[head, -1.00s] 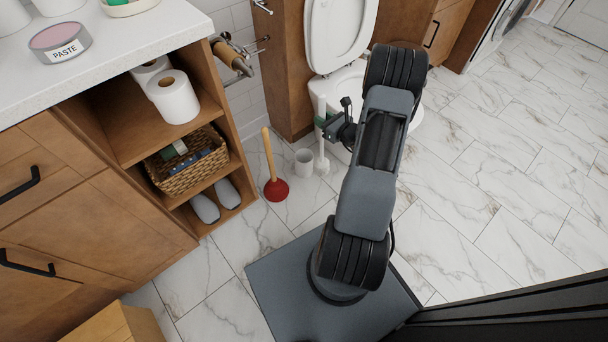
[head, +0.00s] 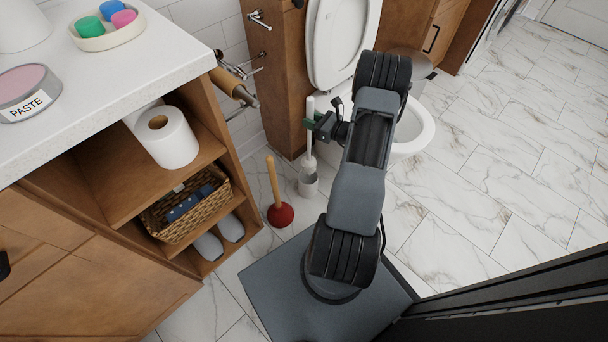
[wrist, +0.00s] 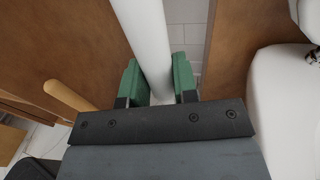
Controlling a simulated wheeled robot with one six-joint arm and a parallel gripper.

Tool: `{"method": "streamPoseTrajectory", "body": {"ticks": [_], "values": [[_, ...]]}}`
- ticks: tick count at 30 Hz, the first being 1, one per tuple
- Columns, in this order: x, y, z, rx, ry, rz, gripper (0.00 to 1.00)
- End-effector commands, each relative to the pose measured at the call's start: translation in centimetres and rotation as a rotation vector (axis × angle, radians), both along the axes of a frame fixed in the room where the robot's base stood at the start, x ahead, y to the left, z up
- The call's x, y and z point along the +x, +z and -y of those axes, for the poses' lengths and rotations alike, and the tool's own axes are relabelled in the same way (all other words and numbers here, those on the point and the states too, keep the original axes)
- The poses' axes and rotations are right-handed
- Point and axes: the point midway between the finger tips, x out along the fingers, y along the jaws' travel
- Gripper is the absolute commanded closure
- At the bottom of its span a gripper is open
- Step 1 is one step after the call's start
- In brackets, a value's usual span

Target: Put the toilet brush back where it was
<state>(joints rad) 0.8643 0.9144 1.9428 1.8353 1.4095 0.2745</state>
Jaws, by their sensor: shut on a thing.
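The toilet brush (head: 309,145) is upright, with a long white handle and a white head at its lower end. My gripper (head: 312,122) is shut on its handle. The wrist view shows the white handle (wrist: 146,30) between the two green fingers. The white cup-shaped holder (head: 308,187) stands on the floor directly below. The brush head overlaps the holder's mouth in the head view; I cannot tell how far inside it is. The wrist view does not show the holder.
A red plunger (head: 280,213) with a wooden handle stands left of the holder. The toilet (head: 408,130) is to the right, close to my arm. A wooden shelf unit (head: 215,245) with a basket (head: 185,215) is at left. Marble floor at right is clear.

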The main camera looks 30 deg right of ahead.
Motion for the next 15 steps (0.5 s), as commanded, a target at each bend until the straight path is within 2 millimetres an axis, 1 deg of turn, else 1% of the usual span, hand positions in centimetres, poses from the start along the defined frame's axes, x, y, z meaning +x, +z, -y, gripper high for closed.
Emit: {"method": "streamPoseTrajectory", "body": {"ticks": [9,12,15], "values": [[-0.3,-8.0,0.4,0.004,-0.009,-0.001,0.97],[-0.3,-10.2,0.4,0.002,-0.009,0.000,0.97],[-0.2,-11.9,0.4,0.002,-0.009,0.000,0.97]]}}
